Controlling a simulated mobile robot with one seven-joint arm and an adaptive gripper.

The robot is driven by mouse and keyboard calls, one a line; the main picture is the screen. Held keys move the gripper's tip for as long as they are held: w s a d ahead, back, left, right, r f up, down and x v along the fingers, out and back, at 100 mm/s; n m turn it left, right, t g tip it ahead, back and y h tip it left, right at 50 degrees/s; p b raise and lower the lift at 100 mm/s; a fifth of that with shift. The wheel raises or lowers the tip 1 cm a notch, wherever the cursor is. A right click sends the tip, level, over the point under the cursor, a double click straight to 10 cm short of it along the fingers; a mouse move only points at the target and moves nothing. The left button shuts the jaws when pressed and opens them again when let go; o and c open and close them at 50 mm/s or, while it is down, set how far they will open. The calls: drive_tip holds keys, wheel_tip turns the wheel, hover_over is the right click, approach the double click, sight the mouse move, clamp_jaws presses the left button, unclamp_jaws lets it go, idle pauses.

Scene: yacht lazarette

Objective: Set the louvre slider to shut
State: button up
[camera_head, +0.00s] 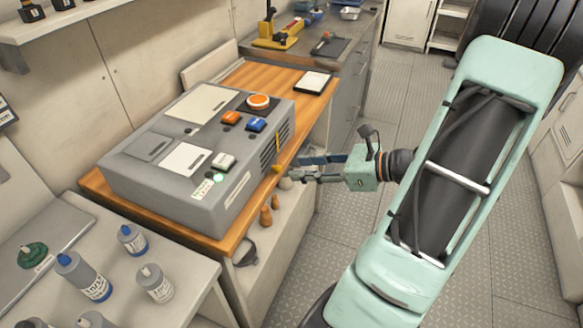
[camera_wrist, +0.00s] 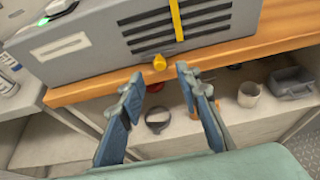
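The grey console (camera_head: 205,150) stands on a wooden bench top. Its side face carries a louvre (camera_head: 267,152) of dark horizontal slots, also seen in the wrist view (camera_wrist: 150,29). A yellow upright strip (camera_wrist: 177,20) crosses the slots towards their right part.
The wooden bench edge (camera_wrist: 85,91) runs just below the console face. A shelf beneath holds a white cup (camera_wrist: 249,94), a grey container (camera_wrist: 290,83) and a dark ring (camera_wrist: 157,120). The console top has orange, blue and white switches. Open floor (camera_head: 380,115) lies right of the bench.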

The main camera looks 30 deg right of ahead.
drive_tip(key=v, duration=0.7)
drive_tip(key=shift+d, duration=0.1)
